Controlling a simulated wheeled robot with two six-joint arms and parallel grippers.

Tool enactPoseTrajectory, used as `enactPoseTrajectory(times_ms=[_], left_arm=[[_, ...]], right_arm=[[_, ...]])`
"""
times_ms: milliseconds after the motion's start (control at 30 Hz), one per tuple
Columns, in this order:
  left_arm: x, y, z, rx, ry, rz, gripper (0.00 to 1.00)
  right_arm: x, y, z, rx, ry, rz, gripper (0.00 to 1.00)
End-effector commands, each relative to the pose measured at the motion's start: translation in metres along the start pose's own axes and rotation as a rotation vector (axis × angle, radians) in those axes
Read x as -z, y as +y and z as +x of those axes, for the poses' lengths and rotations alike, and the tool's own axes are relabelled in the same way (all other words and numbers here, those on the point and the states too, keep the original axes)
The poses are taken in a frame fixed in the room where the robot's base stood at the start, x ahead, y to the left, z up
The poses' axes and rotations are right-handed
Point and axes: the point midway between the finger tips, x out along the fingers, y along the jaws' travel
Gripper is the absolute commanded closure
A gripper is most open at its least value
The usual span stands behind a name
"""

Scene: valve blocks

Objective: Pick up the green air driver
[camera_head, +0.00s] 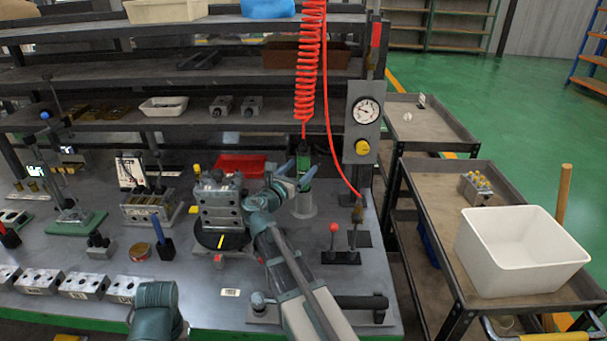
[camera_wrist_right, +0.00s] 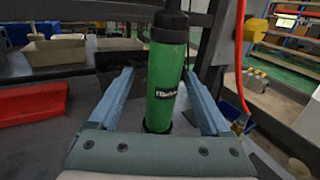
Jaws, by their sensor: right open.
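The green air driver (camera_head: 304,168) hangs upright under a coiled red hose, above a clear round holder (camera_head: 303,205) on the bench. In the right wrist view the green driver (camera_wrist_right: 166,80) stands between the two blue-grey fingers, with visible gaps on both sides. My right gripper (camera_head: 296,175) is open around the driver and not closed on it. In the wrist view the right gripper (camera_wrist_right: 165,95) shows both fingers apart. My left arm shows only as a teal link at the bottom edge of the head view; its gripper is not visible.
A metal valve block (camera_head: 220,205) on a black round base stands just left of my right wrist. A red tray (camera_head: 241,164) lies behind it. A gauge panel (camera_head: 363,120) stands right of the hose. A white bin (camera_head: 520,250) sits on the right cart.

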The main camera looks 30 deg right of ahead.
Motion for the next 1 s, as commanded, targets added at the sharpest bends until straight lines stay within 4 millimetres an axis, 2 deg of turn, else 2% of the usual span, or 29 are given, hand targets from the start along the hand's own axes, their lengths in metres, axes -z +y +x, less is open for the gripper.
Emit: enactPoseTrajectory(times_ms=[200,300,533,900,1000], left_arm=[[0.0,0.0,0.001,0.0,0.0,0.0,0.5],[0.0,0.0,0.001,0.0,0.0,0.0,0.5],[0.0,0.0,0.001,0.0,0.0,0.0,0.5],[0.0,0.0,0.001,0.0,0.0,0.0,0.5],[0.0,0.0,0.001,0.0,0.0,0.0,0.5]], right_arm=[[0.001,-0.004,0.034,0.004,0.0,0.0,0.18],[0.001,-0.003,0.043,0.002,0.0,0.0,0.18],[0.001,-0.004,0.044,0.001,0.0,0.0,0.18],[0.001,-0.004,0.043,0.001,0.0,0.0,0.85],[0.001,-0.004,0.043,0.001,0.0,0.0,1.0]])
